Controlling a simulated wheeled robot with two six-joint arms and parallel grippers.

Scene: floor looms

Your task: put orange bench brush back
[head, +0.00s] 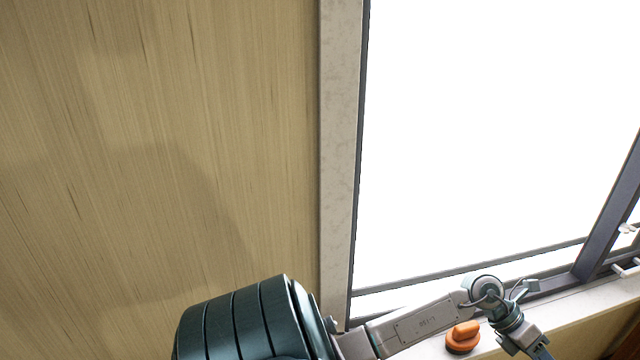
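A small orange object (463,337) sits on the pale window sill at the lower right. It has a rounded base with a raised piece on top; I take it for the bench brush, though bristles do not show. My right gripper is not in view.
A bright window with a dark frame (600,225) fills the right side. The pale sill (590,305) runs below it. A wooden wall panel (150,150) covers the left. Small pale fittings (627,267) at the right edge are unclear.

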